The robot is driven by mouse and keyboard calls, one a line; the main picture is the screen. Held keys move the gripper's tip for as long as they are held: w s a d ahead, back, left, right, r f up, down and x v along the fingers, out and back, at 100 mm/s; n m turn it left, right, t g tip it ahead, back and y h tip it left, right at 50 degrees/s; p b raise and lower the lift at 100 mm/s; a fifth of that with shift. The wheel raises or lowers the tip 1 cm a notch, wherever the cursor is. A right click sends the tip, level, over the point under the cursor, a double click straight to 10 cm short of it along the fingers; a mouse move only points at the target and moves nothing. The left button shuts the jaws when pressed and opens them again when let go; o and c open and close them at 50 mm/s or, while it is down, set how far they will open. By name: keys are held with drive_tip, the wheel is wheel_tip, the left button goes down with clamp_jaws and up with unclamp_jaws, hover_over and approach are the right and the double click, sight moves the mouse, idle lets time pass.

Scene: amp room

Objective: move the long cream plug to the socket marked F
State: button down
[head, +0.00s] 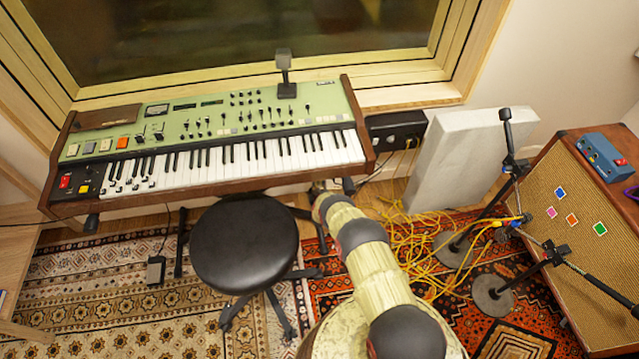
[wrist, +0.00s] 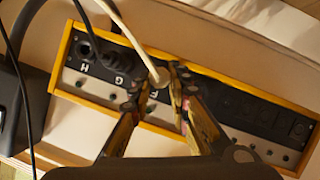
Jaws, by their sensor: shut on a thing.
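In the wrist view a cream plug (wrist: 158,76) with a cream cable rising to the upper left sits between the fingertips of my gripper (wrist: 154,84). My gripper is shut on it, right at the socket panel (wrist: 85,97). The mark F (wrist: 154,93) shows just below the plug. I cannot tell whether the plug's tip is seated in the socket, as the tip is hidden. In the head view my arm reaches toward the right end of the keyboard, and my fingers are hidden there.
A black plug (wrist: 115,57) stands beside the mark G, left of my fingers. Black cables hang at the left. In the head view a black stool (head: 245,243) stands left of my arm.

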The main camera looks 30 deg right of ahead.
drive_tip(key=shift+w+d, duration=0.25)
drive_tip(key=shift+w, duration=0.6)
idle(1.4)
drive_tip(key=c, duration=1.6)
unclamp_jaws()
drive_tip(key=shift+s, duration=0.1)
drive_tip(key=v, duration=1.2)
